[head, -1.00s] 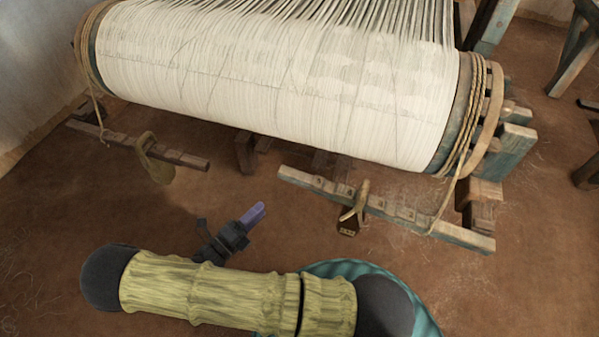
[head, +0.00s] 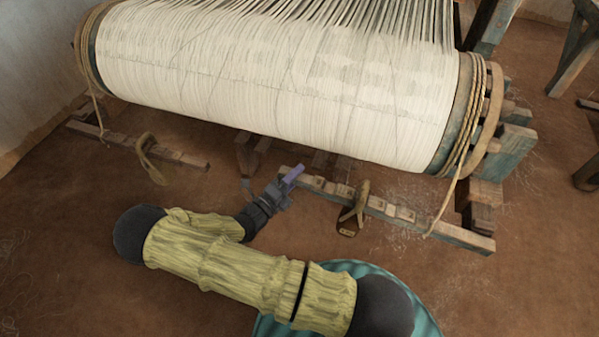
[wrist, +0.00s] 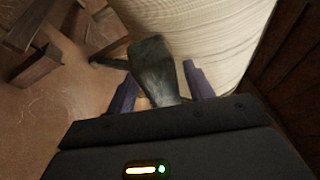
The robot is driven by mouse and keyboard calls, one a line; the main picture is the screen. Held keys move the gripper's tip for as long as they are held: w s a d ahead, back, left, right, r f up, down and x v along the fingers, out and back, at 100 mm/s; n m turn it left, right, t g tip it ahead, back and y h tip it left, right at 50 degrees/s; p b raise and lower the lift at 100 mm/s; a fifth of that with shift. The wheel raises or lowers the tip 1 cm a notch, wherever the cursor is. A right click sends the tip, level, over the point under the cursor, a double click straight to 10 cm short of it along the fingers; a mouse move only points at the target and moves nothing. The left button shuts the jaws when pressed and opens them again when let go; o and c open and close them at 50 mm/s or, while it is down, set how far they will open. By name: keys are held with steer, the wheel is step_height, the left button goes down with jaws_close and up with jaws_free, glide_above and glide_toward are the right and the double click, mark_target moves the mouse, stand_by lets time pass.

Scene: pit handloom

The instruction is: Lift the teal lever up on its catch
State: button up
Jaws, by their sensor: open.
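The notched lever (head: 328,187), worn wood with a teal tint, slopes across the floor in front of the loom's right part in the head view. In the wrist view its dark grey-green end (wrist: 155,72) lies between the two purple fingers. My gripper (head: 293,175) is open at the lever's left end; the fingers also show in the wrist view (wrist: 160,90), one on each side of the end. I cannot tell whether they touch it. A tan forked hanger (head: 360,204) with a small dark block sits on the lever. I cannot make out the catch.
The large roller of white warp (head: 270,85) stands just above and behind the lever. A rope (head: 450,195) runs from its right end to the lever's right part. A second notched bar (head: 180,155) with a hanger lies left. The floor in front is mostly clear.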

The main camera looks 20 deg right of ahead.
steer(key=shift+x, duration=1)
jaws_close()
steer(key=shift+a+f, duration=0.15)
steer(key=shift+f, duration=0.6)
jaws_free()
steer(key=v, duration=1.7)
steer(key=shift+a, duration=0.15)
